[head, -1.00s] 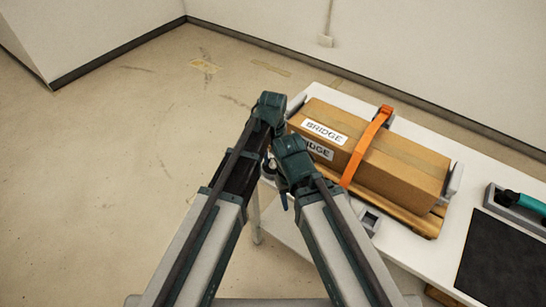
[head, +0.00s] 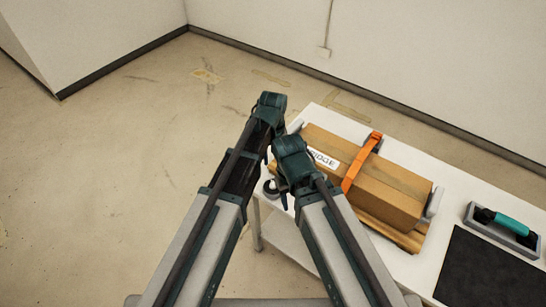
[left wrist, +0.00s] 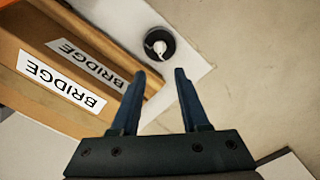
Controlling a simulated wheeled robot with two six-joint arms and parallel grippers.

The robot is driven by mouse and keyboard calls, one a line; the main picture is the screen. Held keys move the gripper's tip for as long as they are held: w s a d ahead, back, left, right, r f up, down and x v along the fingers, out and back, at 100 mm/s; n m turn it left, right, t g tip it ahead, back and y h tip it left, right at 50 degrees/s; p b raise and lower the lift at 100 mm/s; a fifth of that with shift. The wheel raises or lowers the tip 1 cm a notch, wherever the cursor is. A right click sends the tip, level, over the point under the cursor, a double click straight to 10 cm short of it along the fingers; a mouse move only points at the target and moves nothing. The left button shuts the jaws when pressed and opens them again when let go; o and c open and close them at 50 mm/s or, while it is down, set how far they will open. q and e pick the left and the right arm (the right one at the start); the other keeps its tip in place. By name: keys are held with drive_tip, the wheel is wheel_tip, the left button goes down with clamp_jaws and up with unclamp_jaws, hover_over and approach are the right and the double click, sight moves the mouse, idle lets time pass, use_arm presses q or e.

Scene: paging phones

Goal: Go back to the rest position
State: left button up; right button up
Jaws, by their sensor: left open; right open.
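My left gripper (left wrist: 158,78) is open, with nothing between its two fingers in the left wrist view. In the head view its arm reaches forward to a dark wrist at the table's left end, and the fingers are largely hidden. My right gripper (head: 283,192) is lower in the head view, pointing down near the table's left corner; its fingers show only in part. It is open, and I see nothing held. Both arms are stretched forward close together.
A brown box (head: 390,192) labelled BRIDGE, with an orange strap (head: 361,163), sits on the white table (head: 405,155). A round black object (left wrist: 158,44) is near the table corner. A teal-handled tool (head: 512,224) and black mat (head: 490,270) are right. Floor at left is clear.

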use_arm(q)
drive_tip(key=shift+r, duration=0.5)
drive_tip(key=shift+a, duration=0.1)
drive_tip(key=s+a+m, duration=0.1)
drive_tip(key=s+a, duration=0.4)
drive_tip(key=a, duration=0.3)
drive_tip(key=s+a+m, duration=0.1)
drive_tip(key=s+a, duration=0.4)
drive_tip(key=a, duration=0.4)
drive_tip(key=s+d+f+m+y+b, duration=0.1)
drive_tip(key=s+d+m, duration=0.2)
drive_tip(key=s+d, duration=0.3)
drive_tip(key=d, duration=0.5)
drive_tip(key=shift+s+m, duration=0.15)
drive_tip(key=shift+m, duration=0.25)
drive_tip(key=shift+d+f, duration=0.1)
